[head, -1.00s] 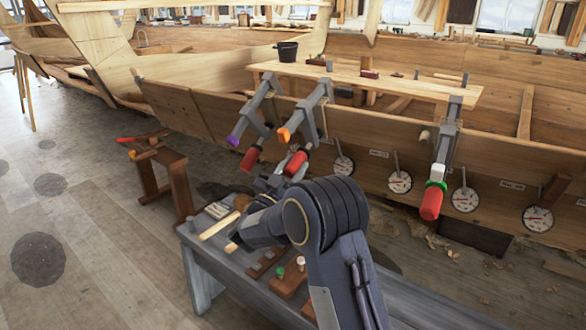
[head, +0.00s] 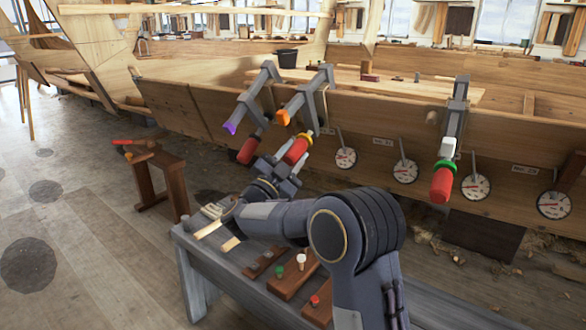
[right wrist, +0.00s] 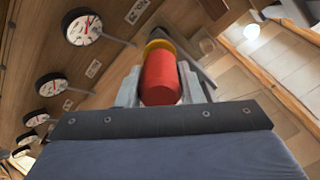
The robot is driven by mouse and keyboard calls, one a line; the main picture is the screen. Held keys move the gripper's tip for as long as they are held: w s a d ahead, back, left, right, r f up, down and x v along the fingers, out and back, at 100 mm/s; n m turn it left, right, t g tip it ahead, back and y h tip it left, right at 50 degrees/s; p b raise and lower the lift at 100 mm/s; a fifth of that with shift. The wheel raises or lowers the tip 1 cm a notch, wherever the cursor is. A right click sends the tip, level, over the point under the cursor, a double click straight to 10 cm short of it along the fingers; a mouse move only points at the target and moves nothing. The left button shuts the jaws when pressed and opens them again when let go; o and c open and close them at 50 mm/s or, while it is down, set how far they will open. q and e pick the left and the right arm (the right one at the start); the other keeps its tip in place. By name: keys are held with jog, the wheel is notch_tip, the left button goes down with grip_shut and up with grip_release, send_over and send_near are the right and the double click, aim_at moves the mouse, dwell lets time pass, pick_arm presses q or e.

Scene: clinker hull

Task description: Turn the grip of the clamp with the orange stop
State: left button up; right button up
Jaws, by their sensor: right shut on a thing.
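The clamp with the orange stop (head: 283,118) hangs on the hull's plank edge, in the middle of three clamps. Its red grip (head: 298,149) points down and toward me. My right gripper (head: 283,168) is shut on this grip. In the right wrist view the red grip (right wrist: 161,78) sits between the two grey fingers, with an orange-yellow collar (right wrist: 158,47) beyond it. The clamp with the purple stop (head: 230,127) is just to the left, and the clamp with the green collar (head: 446,165) is farther right. My left gripper is not in view.
A grey bench (head: 190,252) stands below, with wooden blocks (head: 290,282) and small knobs on it. Several dials (head: 405,172) line the hull planking. A wooden sawhorse (head: 158,180) stands at left.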

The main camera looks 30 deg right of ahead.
aim_at(288, 161)
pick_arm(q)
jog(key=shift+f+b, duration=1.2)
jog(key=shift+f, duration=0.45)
pick_arm(e)
jog(key=shift+f+m, duration=0.1)
jog(key=shift+m, duration=1.1)
jog(key=o, duration=1)
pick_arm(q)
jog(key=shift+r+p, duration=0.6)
pick_arm(e)
jog(key=v, duration=0.8)
